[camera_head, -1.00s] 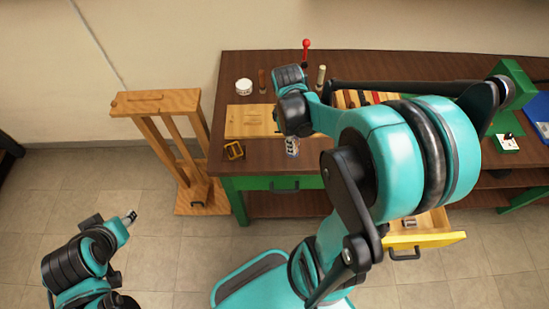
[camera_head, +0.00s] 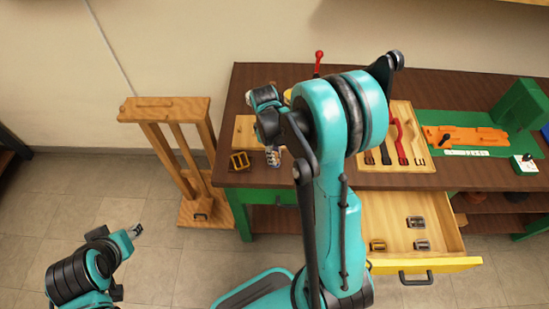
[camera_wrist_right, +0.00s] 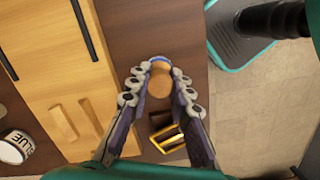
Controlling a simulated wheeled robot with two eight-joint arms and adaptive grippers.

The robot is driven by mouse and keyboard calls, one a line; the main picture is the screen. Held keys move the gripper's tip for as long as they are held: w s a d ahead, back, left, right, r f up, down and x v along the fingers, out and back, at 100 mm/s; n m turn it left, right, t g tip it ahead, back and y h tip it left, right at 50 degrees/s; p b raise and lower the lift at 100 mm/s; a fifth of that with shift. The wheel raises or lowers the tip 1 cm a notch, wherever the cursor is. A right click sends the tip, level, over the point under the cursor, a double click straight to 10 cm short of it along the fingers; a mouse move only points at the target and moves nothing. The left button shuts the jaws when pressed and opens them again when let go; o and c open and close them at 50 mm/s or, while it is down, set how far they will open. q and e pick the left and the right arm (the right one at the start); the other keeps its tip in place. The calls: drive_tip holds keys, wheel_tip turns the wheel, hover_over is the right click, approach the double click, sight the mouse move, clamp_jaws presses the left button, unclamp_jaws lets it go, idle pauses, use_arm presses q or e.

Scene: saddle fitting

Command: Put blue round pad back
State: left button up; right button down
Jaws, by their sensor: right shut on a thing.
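My right gripper (camera_head: 273,157) hangs over the front left part of the workbench. In the right wrist view its fingers (camera_wrist_right: 160,74) are shut on a small round pad (camera_wrist_right: 160,84) with a tan face and a blue rim, held between the fingertips above the dark tabletop. In the head view the pad is too small to make out.
A brass buckle (camera_head: 240,160) lies near the bench's front left corner. A wooden board (camera_wrist_right: 60,70) lies beside the gripper. A tool tray (camera_head: 427,171) is to the right. An open drawer (camera_head: 440,240) holds buckles. A wooden stand (camera_head: 165,112) is at the left.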

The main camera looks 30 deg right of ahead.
drive_tip(key=shift+w+f, duration=0.1)
drive_tip(key=shift+f, duration=0.45)
drive_tip(key=shift+f, duration=0.1)
drive_tip(key=c, duration=1.4)
unclamp_jaws()
drive_tip(key=shift+o, duration=0.2)
